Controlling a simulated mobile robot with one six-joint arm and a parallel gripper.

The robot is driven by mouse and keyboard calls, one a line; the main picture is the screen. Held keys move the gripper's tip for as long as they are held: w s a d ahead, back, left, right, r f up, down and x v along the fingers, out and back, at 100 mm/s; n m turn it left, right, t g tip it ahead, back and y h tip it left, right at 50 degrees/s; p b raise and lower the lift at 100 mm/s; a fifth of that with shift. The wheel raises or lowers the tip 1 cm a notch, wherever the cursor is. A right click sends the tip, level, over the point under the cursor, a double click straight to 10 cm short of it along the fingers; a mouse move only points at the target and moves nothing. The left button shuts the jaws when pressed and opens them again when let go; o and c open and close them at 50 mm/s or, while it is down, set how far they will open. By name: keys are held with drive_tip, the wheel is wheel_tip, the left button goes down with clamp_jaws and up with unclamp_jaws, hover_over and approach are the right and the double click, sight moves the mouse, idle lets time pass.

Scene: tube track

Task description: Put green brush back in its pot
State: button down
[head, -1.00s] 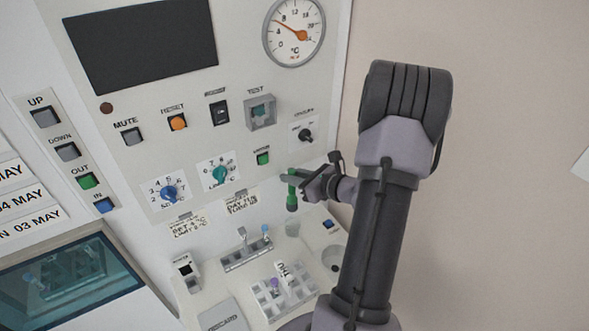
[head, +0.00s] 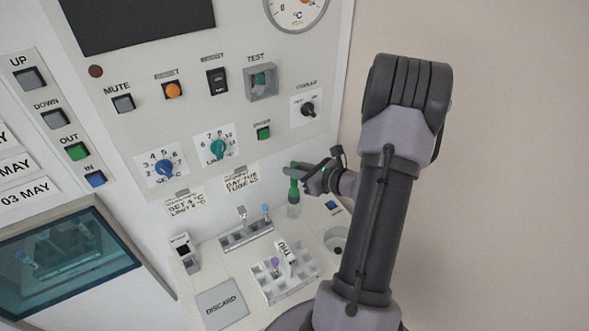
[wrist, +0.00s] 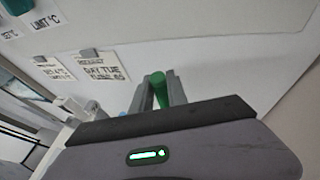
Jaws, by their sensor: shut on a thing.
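The green brush (head: 293,186) is upright in my gripper (head: 297,171) in the head view, near the lower panel. My gripper is shut on its upper part. In the wrist view the green handle (wrist: 158,86) shows between the two grey fingers (wrist: 160,92). A small clear pot (head: 293,211) stands directly below the brush on the ledge. The brush's lower end meets or overlaps the pot's top in the picture. I cannot tell how deep it sits inside. The pot does not show clearly in the wrist view.
A grey rack (head: 246,236) with small tubes and a white gridded tray (head: 285,277) lie left of the pot. A round hole (head: 336,240) and a blue button (head: 332,206) are at its right. The control panel (head: 200,130) rises close behind.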

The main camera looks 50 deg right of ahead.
sight(295, 185)
drive_tip(key=shift+f+b, duration=0.9)
drive_tip(key=shift+f, duration=0.05)
drive_tip(key=shift+f+b, duration=1)
drive_tip(key=shift+f, duration=0.05)
drive_tip(key=c, duration=1.2)
unclamp_jaws()
drive_tip(key=shift+c, duration=0.2)
